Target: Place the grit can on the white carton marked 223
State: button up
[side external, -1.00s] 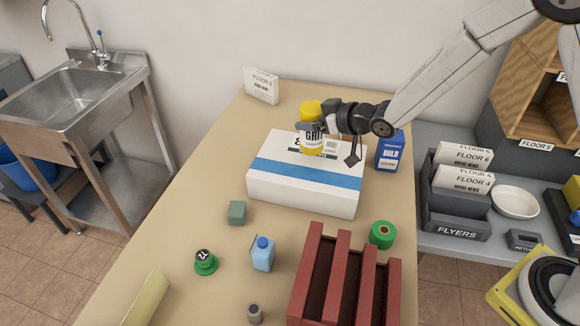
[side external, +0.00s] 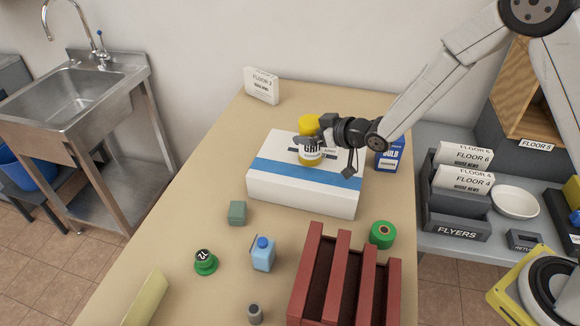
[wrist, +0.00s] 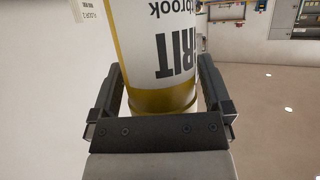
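The grit can (side external: 310,154), yellow with a white label, is upright over the top of the white carton (side external: 275,190) with the blue stripe. Its base looks at or very near the carton top; I cannot tell for sure whether it touches. My gripper (side external: 318,143) comes from the right and is shut on the can. In the wrist view the can (wrist: 165,60) fills the space between my two fingers (wrist: 160,85). The can and my gripper hide most of the carton's printed marking, so I cannot read its number.
A blue bulb box (side external: 388,155) stands just right of the carton, behind my arm. A Floor 2 sign (side external: 262,85) stands at the back.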

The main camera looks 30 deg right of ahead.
jog(key=shift+r, duration=0.25)
jog(key=v, duration=1.2)
dwell(0.3)
jog(key=shift+d, duration=0.15)
dwell(0.4)
jog(key=s+d+f+m+g+h, duration=0.1)
jog(key=s+d+m+g+h, duration=0.1)
jog(key=s+g, duration=0.3)
jog(key=s+d+f+m+g+h, duration=0.2)
jog(key=s+g, duration=0.3)
jog(key=s, duration=0.6)
jog(key=shift+d+f+h, duration=0.25)
jog(key=shift+d+h, duration=0.25)
jog(key=shift+d, duration=0.4)
